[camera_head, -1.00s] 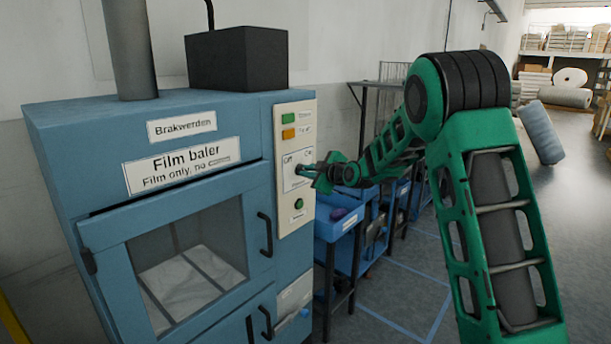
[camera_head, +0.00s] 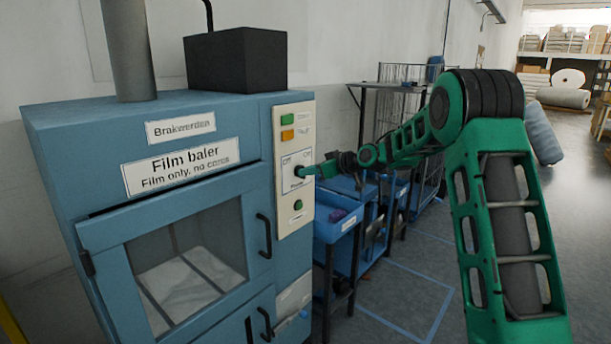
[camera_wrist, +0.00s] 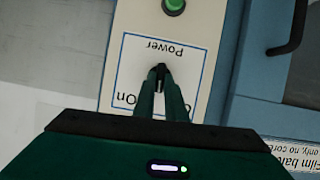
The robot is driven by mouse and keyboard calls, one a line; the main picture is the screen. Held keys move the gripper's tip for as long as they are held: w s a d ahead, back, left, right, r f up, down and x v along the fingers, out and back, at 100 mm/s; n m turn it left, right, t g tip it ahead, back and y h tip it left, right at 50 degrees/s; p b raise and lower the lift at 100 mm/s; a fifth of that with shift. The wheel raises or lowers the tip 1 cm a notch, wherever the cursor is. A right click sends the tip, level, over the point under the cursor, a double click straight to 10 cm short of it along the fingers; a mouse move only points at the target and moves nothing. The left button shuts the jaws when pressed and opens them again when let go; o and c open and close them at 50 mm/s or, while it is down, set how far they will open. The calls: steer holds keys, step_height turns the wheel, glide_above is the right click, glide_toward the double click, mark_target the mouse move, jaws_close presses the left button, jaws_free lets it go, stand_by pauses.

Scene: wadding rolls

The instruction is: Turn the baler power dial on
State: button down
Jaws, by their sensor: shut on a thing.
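The power dial (camera_head: 297,172) is a small dark knob on the cream control panel (camera_head: 295,220) of the blue film baler (camera_head: 90,150). "Off" and "On" labels stand above it, left and right. My gripper (camera_head: 304,171) reaches it from the right, its fingers shut on the dial. In the wrist view the panel appears upside down, and my gripper's fingertips (camera_wrist: 160,76) close on the dark dial (camera_wrist: 161,67) inside the blue-outlined "Power" square. The fingers hide most of the dial and part of the labels, so its pointing direction cannot be told.
A green button (camera_head: 298,204) sits below the dial; green (camera_head: 287,120) and orange (camera_head: 287,135) parts sit above it. The baler door handle (camera_head: 264,235) is left of the panel. Blue bins (camera_head: 338,225) and a rack stand to the right.

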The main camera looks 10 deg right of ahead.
steer(key=shift+w+d+f+m+g+y, duration=0.15)
steer(key=shift+m+g+y, duration=0.15)
steer(key=shift+m+y, duration=0.55)
steer(key=shift+w+d+f+m+g+y, duration=0.15)
steer(key=shift+m+g+y, duration=0.25)
steer(key=shift+m, duration=0.9)
steer(key=shift+d+m+g+y, duration=0.2)
steer(key=shift+m+y, duration=0.55)
steer(key=shift+m, duration=0.3)
steer(key=c, duration=1.8)
jaws_free()
